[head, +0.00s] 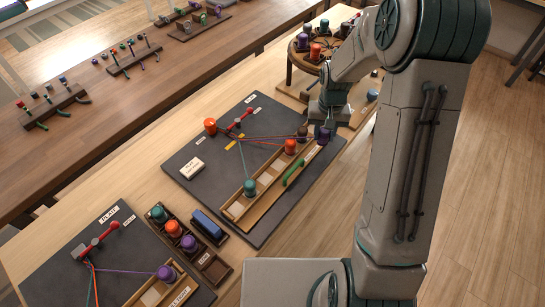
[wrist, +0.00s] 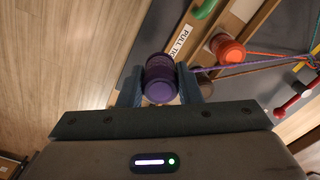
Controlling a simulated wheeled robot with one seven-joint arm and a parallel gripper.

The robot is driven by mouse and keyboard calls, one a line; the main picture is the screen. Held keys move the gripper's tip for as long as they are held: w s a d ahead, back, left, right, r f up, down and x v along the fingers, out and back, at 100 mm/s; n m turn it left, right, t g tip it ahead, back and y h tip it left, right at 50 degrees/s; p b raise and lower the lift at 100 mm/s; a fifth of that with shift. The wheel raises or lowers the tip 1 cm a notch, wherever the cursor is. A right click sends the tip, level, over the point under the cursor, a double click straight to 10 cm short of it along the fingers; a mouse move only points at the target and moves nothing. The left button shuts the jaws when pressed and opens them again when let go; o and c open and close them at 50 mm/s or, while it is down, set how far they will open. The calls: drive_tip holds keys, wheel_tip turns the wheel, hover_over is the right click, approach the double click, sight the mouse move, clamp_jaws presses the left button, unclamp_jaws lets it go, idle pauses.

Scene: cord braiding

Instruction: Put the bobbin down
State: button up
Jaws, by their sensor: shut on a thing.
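My gripper (head: 322,122) is shut on a purple bobbin (wrist: 160,78), which sits between the two fingers in the wrist view. In the head view the same bobbin (head: 323,134) is at the far end of the wooden slotted rail (head: 267,194), partly hidden by my gripper. A purple cord runs from it across the dark board (head: 190,151). I cannot tell whether the bobbin touches the rail. A brown bobbin (head: 302,132), an orange bobbin (head: 290,147) and a teal bobbin (head: 250,188) stand along the rail.
A green handle (head: 293,173) lies along the rail's front side. A round stand (head: 296,69) with several bobbins is beyond my gripper. A second board (head: 62,270) is at lower left.

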drive_tip(key=s+a+r+m+p, duration=0.3)
drive_tip(key=s+r+p, duration=0.15)
drive_tip(key=s, duration=0.35)
drive_tip(key=w+a+f+b, duration=0.1)
drive_tip(key=a+f, duration=0.1)
drive_tip(key=a, duration=0.1)
drive_tip(key=w+a+f+b, duration=0.1)
drive_tip(key=a+f+b, duration=0.1)
drive_tip(key=a, duration=0.2)
drive_tip(key=w+a+f+b, duration=0.1)
drive_tip(key=a+f, duration=0.1)
drive_tip(key=a, duration=0.1)
drive_tip(key=shift+w+a+f+b, duration=0.2)
drive_tip(key=shift+w+a+b, duration=0.1)
drive_tip(key=shift+w, duration=0.1)
drive_tip(key=shift+f+b, duration=1)
drive_tip(key=shift+f, duration=0.95)
drive_tip(key=shift+d+f, duration=0.1)
drive_tip(key=shift+f+b, duration=0.3)
drive_tip(key=shift+b, duration=0.1)
drive_tip(key=o, duration=1)
drive_tip(key=shift+r, duration=0.1)
